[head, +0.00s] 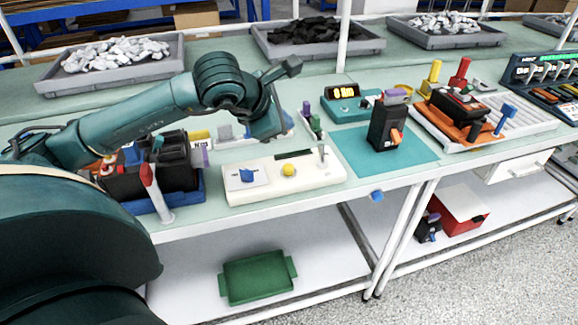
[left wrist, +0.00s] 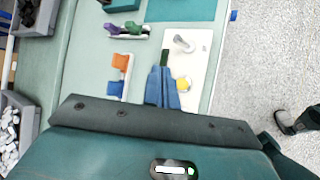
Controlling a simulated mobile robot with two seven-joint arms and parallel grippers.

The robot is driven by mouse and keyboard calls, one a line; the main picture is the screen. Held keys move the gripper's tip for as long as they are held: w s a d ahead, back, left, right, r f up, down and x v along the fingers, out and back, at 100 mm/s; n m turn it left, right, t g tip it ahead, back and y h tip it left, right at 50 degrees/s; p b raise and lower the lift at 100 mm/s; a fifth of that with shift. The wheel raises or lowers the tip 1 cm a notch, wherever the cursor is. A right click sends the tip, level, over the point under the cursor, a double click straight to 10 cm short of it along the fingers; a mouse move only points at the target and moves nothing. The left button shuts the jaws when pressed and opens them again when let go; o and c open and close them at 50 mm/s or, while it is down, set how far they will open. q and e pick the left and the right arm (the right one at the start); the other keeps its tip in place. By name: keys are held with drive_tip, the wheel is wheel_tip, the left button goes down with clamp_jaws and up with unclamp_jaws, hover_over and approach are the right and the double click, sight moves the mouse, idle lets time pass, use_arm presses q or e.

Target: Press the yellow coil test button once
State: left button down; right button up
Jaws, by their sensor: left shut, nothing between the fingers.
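The yellow coil test button (head: 289,170) is a round dome on a white test panel (head: 325,178) at the table's front edge. The panel also carries a blue knob (head: 247,175), a dark slot and a grey lever. In the left wrist view, the yellow button (left wrist: 184,84) shows just right of my left gripper's blue fingers (left wrist: 161,72), partly beside them. My left gripper is shut and empty. In the head view, its hand (head: 268,122) hangs above and behind the panel, apart from the button. My right gripper is not in view.
A dark breaker with an orange lever (head: 388,125) stands on a teal mat (head: 420,150) to the right. A blue bin (head: 190,195) of parts and a red-tipped white post (head: 155,190) stand left. A teal meter (head: 347,103) is behind.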

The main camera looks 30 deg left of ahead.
use_arm(q)
drive_tip(key=b, duration=0.4)
hover_over(285, 169)
wheel_tip(285, 169, down, 8)
drive_tip(key=shift+r, duration=0.15)
drive_tip(key=shift+f+b, duration=0.3)
drive_tip(key=shift+b, duration=0.25)
drive_tip(key=shift+f, duration=0.25)
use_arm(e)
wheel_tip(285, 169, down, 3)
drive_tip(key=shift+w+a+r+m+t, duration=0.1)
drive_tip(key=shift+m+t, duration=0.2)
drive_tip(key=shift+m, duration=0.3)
use_arm(q)
drive_tip(key=shift+r, duration=0.1)
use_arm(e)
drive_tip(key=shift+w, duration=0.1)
use_arm(q)
drive_tip(key=shift+b, duration=0.3)
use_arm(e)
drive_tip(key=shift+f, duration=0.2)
use_arm(q)
drive_tip(key=shift+f+b, duration=0.5)
drive_tip(key=shift+b, duration=0.2)
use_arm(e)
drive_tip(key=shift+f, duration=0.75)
